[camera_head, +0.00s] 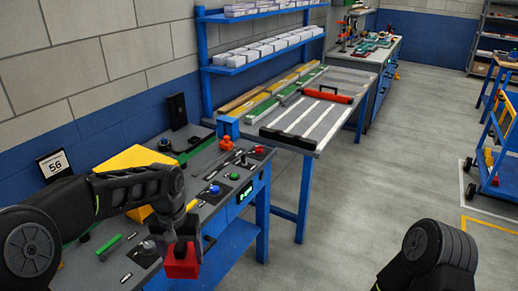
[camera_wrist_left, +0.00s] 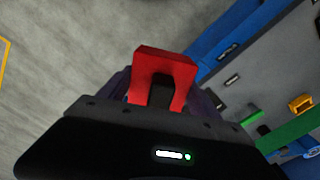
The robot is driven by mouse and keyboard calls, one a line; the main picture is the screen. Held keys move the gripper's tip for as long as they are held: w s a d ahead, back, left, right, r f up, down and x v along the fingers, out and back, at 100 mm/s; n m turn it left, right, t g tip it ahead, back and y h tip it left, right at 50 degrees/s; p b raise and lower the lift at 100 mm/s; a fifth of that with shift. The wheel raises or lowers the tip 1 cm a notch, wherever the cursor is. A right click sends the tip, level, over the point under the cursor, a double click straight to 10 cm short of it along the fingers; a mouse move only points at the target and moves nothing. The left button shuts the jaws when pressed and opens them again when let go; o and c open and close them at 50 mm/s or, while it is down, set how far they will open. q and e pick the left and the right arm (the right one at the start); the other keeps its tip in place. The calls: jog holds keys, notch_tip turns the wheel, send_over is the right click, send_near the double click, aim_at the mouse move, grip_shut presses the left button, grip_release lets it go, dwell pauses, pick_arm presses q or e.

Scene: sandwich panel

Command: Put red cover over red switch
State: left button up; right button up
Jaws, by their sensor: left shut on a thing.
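My left gripper (camera_head: 184,240) is shut on the red cover (camera_head: 182,263). It holds the cover in front of the workbench's near edge, apart from the bench as far as the head view shows. In the left wrist view the red cover (camera_wrist_left: 166,62) appears as a red U-shaped piece between the fingers, with grey floor behind it. A small red knob (camera_head: 259,149) sits near the far right corner of the bench panel; I cannot tell whether it is the red switch. My right gripper is out of view.
The bench panel carries a green button (camera_head: 234,176), a blue button (camera_head: 214,190), an orange part (camera_head: 226,143) and a green bar (camera_head: 109,247). A yellow box (camera_head: 132,158) stands behind my left arm. A second table (camera_head: 312,140) lies beyond.

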pick_arm(q)
jog(key=s+f, duration=0.4)
jog(key=f, duration=1.1)
